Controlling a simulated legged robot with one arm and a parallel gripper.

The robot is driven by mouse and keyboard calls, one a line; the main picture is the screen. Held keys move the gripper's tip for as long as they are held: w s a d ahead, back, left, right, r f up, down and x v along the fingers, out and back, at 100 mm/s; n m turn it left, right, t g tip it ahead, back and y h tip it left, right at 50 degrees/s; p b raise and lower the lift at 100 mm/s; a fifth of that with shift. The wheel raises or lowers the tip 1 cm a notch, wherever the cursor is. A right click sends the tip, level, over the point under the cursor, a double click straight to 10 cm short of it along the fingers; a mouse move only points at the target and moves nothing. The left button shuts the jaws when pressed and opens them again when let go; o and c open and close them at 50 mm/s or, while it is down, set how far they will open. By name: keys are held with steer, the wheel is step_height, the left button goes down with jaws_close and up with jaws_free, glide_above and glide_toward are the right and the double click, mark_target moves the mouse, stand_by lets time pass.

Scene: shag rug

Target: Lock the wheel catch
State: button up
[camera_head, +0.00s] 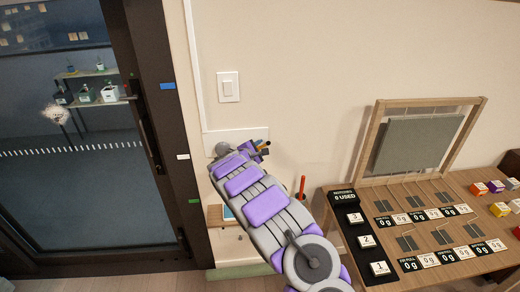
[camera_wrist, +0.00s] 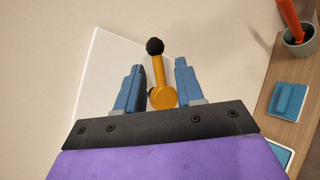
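A yellow lever (camera_wrist: 158,75) with a black ball knob stands against a white wall plate (camera_wrist: 108,65) in the wrist view. It looks like the wheel catch; no wheel can be made out. My gripper (camera_wrist: 160,66) is open, with one blue finger on each side of the lever and visible gaps between. The knob reaches beyond the fingertips. In the head view my gripper (camera_head: 262,147) is at the wall plate (camera_head: 232,137), and a bit of the yellow lever (camera_head: 261,143) shows there. The lever's base is partly hidden by my gripper.
A wooden table (camera_head: 340,235) with labelled pads stands at the right, with a framed panel (camera_head: 415,143) behind it. A cup with a red-handled tool (camera_head: 302,187) is near its left end. A dark glass door (camera_head: 80,190) is at the left, a light switch (camera_head: 228,87) above.

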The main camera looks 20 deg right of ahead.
jaws_close()
steer(key=shift+f, duration=0.1)
steer(key=shift+s+d+f+m+y+b, duration=0.1)
steer(key=shift+d+f+m+y+b, duration=0.1)
steer(key=shift+m+y+b, duration=0.5)
steer(key=shift+o, duration=0.3)
jaws_free()
steer(key=shift+a+r, duration=0.1)
steer(key=shift+r, duration=0.05)
steer(key=p+v, duration=0.2)
steer(key=v, duration=1.5)
steer(key=shift+a+p, duration=0.15)
steer(key=shift+p, duration=0.2)
